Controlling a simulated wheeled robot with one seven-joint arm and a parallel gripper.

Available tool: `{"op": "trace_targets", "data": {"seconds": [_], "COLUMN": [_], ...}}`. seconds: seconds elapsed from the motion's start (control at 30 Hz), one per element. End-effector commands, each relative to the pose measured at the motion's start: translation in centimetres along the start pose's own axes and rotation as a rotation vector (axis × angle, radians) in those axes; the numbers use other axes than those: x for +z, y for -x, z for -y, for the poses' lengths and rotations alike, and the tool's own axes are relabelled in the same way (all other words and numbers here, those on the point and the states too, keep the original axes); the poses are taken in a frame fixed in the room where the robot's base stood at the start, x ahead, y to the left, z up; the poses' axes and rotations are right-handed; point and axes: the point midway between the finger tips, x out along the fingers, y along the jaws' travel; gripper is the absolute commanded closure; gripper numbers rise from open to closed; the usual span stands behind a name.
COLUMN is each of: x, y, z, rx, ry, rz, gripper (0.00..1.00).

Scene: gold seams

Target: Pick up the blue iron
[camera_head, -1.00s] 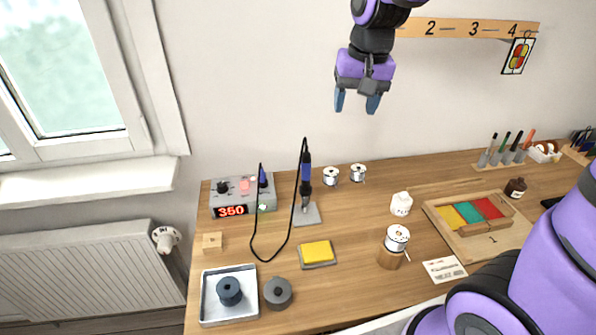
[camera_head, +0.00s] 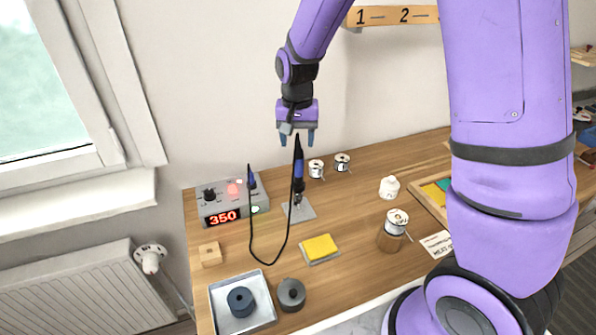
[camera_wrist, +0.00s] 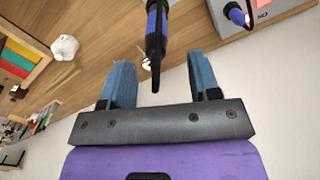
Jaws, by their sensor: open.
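The blue iron (camera_head: 299,174) has a blue and black handle and stands upright in its holder on a grey base plate (camera_head: 305,212). Its black cable loops left to the grey station (camera_head: 232,204), whose red display reads 350. In the wrist view, the iron's handle (camera_wrist: 157,30) reaches between the two blue fingers (camera_wrist: 162,80), with a gap on both sides. The iron's tip is mostly hidden in the holder.
A yellow sponge (camera_head: 319,247), a metal tray (camera_head: 263,311) holding a dark spool, and a grey round part (camera_head: 291,293) lie in front. Two solder spools (camera_head: 316,168) stand right of the iron. The wall is close behind. My arm covers the right side.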

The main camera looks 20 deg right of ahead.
Motion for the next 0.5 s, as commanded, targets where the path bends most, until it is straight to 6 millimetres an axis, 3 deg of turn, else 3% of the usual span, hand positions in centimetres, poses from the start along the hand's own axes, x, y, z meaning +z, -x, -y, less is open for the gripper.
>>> {"op": "trace_targets", "data": {"seconds": [0.23,0.5], "x": [0.1,0.3], "y": [-1.7,-5.3], "z": [-0.1,-0.4], "rx": [0.001,0.002], "ry": [0.000,0.000], "rz": [0.002,0.002], "gripper": [0.44,0.44]}}
